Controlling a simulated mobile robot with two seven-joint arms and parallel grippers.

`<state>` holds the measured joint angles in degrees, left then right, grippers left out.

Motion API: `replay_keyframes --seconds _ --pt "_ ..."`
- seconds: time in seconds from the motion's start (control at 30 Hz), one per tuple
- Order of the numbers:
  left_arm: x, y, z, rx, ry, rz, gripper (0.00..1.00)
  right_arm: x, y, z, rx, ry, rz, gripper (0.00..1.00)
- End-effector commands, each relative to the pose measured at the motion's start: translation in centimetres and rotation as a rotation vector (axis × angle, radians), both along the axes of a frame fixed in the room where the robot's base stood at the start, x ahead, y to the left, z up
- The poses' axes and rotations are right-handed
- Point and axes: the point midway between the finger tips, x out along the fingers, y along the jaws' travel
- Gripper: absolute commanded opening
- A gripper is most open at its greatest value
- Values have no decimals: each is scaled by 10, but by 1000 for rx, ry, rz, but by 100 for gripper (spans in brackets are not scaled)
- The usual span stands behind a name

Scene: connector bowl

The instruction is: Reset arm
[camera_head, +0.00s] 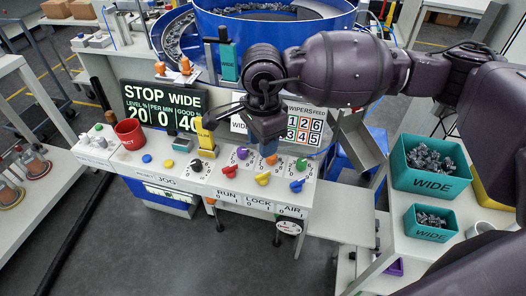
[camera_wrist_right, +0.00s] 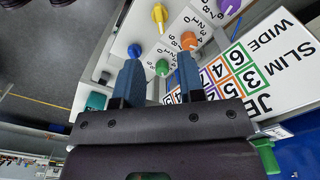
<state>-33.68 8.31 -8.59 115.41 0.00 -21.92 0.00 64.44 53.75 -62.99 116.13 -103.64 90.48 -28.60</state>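My right arm reaches in from the right in the head view. Its gripper (camera_head: 268,146) points down above the control panel (camera_head: 238,192), near the knobs. In the right wrist view the two blue fingers of the right gripper (camera_wrist_right: 160,72) stand apart with nothing held between them. A green knob (camera_wrist_right: 162,67) shows in the gap, on the panel beyond. Part of the panel's upper row is hidden behind the gripper in the head view. My left gripper is not in view.
A red cup (camera_head: 130,134) stands left, a display board (camera_head: 160,106) behind. A blue bowl feeder (camera_head: 280,28) is at the back. Teal bins (camera_head: 430,181) (camera_head: 430,232) with metal parts stand right.

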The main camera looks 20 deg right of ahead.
Motion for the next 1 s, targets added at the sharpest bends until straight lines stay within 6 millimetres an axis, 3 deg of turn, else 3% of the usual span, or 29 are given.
replay_keyframes --seconds 0.17,0.67,0.77,0.9,1.0 --pt "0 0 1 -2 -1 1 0 0 0 8 0 -1 1 36" --pt "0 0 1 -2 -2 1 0 -2 3 6 14 7 1 36" --pt "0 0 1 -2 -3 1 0 -13 18 -1 95 44 -1 36" --pt "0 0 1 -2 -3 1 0 -46 64 -11 351 164 -33 36" --pt "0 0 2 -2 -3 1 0 -73 102 -6 587 278 -92 36"
